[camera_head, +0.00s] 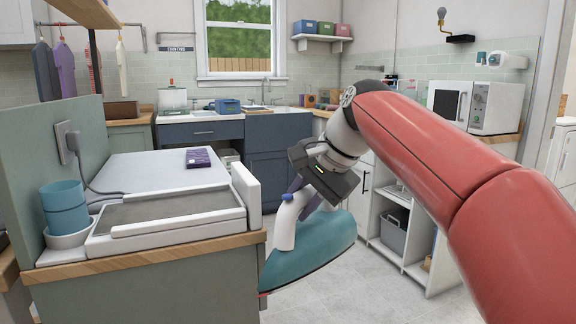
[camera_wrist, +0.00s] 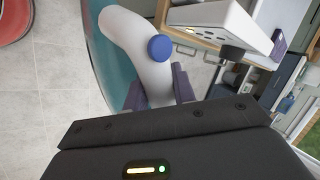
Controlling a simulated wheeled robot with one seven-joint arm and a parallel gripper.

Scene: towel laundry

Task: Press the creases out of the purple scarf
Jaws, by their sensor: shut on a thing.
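My gripper (camera_head: 303,197) is shut on the white handle of a teal iron (camera_head: 318,240). The iron hangs in the air just right of the counter's end, over the floor, with its blue button facing up. In the wrist view the iron (camera_wrist: 147,50) fills the upper middle, with my dark fingers at its handle. The purple scarf (camera_head: 198,158) lies as a small folded bundle on the white pressing board (camera_head: 140,168), left of my gripper. Its creases are too small to make out.
A white tray with a grey pad (camera_head: 165,212) sits at the counter's front, and a raised white block (camera_head: 246,187) stands at its right end. A blue cup (camera_head: 65,207) is at the left. A cord runs from a wall socket (camera_head: 67,143). A white shelf unit (camera_head: 393,222) stands right.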

